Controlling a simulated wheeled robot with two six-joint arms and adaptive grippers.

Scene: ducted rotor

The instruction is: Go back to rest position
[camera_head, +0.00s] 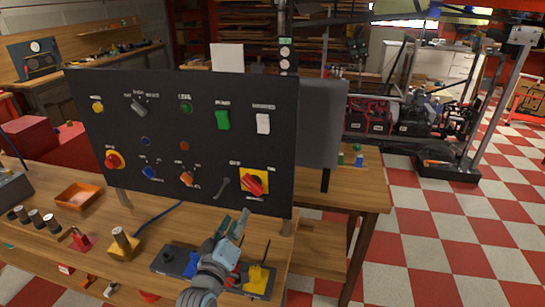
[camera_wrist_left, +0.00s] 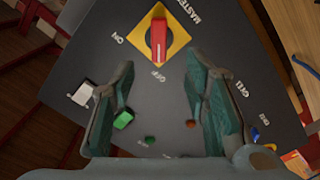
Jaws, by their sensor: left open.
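My left gripper (camera_head: 234,226) is in front of the lower right part of a black control panel (camera_head: 160,100). It is open and empty. In the left wrist view its two green-padded fingers (camera_wrist_left: 160,80) stand apart, with the panel's face beyond them. The red master switch handle (camera_head: 253,184) sits on a yellow plate at the panel's lower right. In the left wrist view the handle (camera_wrist_left: 158,40) is beyond the fingertips and apart from them, with one end toward the OFF label. My right gripper does not show.
The panel carries a green switch (camera_head: 222,120), a white switch (camera_head: 263,124) and several knobs. A wooden bench (camera_head: 200,220) bears an orange tray (camera_head: 78,196), a yellow block (camera_head: 123,246) and a dark base (camera_head: 166,262) close to my left arm. Checkered floor (camera_head: 440,240) lies open at right.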

